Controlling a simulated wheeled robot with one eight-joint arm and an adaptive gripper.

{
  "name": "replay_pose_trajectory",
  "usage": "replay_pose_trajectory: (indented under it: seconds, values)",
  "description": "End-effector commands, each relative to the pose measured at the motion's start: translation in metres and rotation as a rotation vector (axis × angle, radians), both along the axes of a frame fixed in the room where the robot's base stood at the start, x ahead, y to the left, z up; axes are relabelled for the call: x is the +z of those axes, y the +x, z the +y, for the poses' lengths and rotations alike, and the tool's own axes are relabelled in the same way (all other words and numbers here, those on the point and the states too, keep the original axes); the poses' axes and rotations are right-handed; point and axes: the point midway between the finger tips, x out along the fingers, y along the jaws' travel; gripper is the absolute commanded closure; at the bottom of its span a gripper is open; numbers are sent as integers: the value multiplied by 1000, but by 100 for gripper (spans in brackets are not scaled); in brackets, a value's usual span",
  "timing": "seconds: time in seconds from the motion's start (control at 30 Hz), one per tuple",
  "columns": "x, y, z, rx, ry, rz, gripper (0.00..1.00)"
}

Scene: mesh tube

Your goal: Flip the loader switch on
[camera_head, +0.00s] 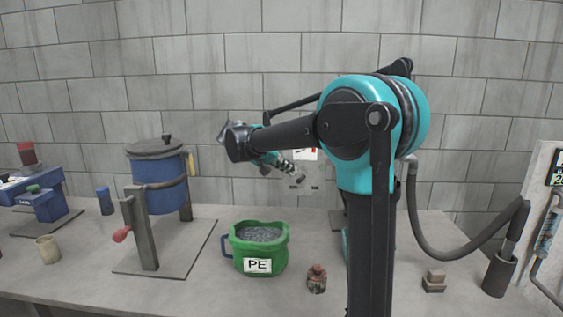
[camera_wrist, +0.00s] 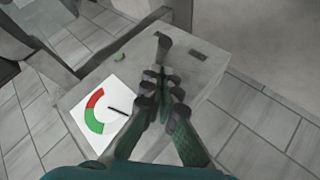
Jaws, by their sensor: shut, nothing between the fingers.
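A grey box (camera_wrist: 200,82) fills the middle of the wrist view. A white panel (camera_wrist: 83,98) on it has a red and green arc and a thin black pointer. A dark grey lever-like piece (camera_wrist: 164,44) stands on the box just ahead of my fingertips; which of these is the loader switch is not clear. My gripper (camera_wrist: 164,82) is shut and empty, its fingers pointing at that piece; contact cannot be told. In the head view my gripper (camera_head: 287,169) is near the back wall, in front of the white panel (camera_head: 306,154).
The table (camera_head: 205,285) holds a green PE bucket (camera_head: 276,258), a brown jar (camera_head: 317,279), a blue lidded drum (camera_head: 161,200) on a stand and a small grey block (camera_head: 434,281). A dark hose (camera_head: 440,251) curves at right. My arm hides part of the table.

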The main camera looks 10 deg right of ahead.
Motion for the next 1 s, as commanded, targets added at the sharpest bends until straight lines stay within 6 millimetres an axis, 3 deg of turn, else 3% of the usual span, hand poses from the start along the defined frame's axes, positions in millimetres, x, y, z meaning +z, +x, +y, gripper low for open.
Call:
replay_pose_trajectory:
  seconds: [0.23, 1.0]
  values:
    - [-13, -5, -8, -1, 0, -1, 100]
    - [-13, -9, -10, 66, 0, 0, 100]
